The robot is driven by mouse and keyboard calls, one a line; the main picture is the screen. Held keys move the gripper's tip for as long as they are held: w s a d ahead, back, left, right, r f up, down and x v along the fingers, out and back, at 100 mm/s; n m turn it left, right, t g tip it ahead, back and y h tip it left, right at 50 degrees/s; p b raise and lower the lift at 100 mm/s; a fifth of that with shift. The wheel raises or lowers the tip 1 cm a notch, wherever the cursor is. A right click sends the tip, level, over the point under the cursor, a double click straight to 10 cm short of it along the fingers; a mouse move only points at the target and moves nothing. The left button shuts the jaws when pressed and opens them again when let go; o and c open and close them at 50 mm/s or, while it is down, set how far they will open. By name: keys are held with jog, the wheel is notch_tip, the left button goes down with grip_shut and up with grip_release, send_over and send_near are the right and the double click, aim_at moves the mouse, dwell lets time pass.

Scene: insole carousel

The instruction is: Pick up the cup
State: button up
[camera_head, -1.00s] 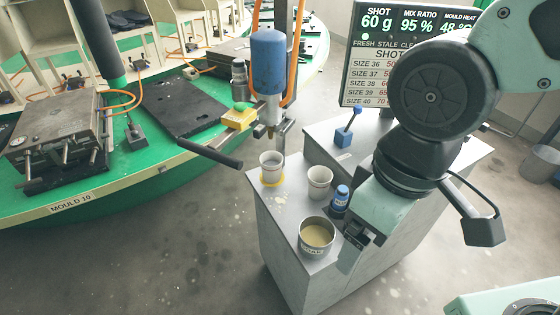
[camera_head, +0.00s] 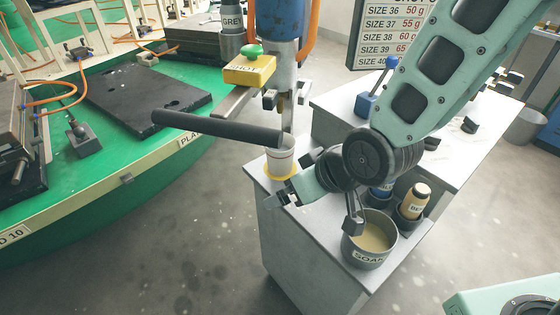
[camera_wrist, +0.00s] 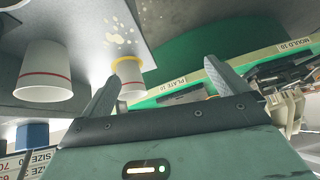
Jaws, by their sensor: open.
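A white cup (camera_head: 280,161) with a red line stands upright on a yellow ring (camera_head: 285,177) at the grey stand's left corner, below the blue dispenser. In the wrist view this cup (camera_wrist: 131,87) shows beyond the left finger, partly hidden by it. A second white cup (camera_wrist: 45,75) with a red line is larger at the left of the wrist view; my arm hides it in the head view. My gripper (camera_head: 285,193) is low over the stand, in front of the ringed cup. In the wrist view my gripper (camera_wrist: 160,70) is open, with nothing held between its fingers.
A dark bar (camera_head: 220,129) reaches across just above the ringed cup. The green carousel (camera_head: 120,205) lies left.

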aim_at(288, 152)
jog(key=w+f+t+b, duration=0.1)
jog(key=w+t, duration=0.2)
jog(key=w, duration=0.1)
jog(key=w+d+f+m+t+y+b, duration=0.1)
jog(key=w+f+t+b, duration=0.1)
jog(key=w+t, duration=0.1)
jog(key=w+f+t+b, duration=0.1)
jog(key=w+t, duration=0.2)
jog(key=w, duration=0.2)
jog(key=shift+w+d+f+m, duration=0.25)
jog(key=shift+w+f+m, duration=0.1)
jog(key=shift+m, duration=0.05)
jog(key=shift+x, duration=3.4)
jog(key=c, duration=1.1)
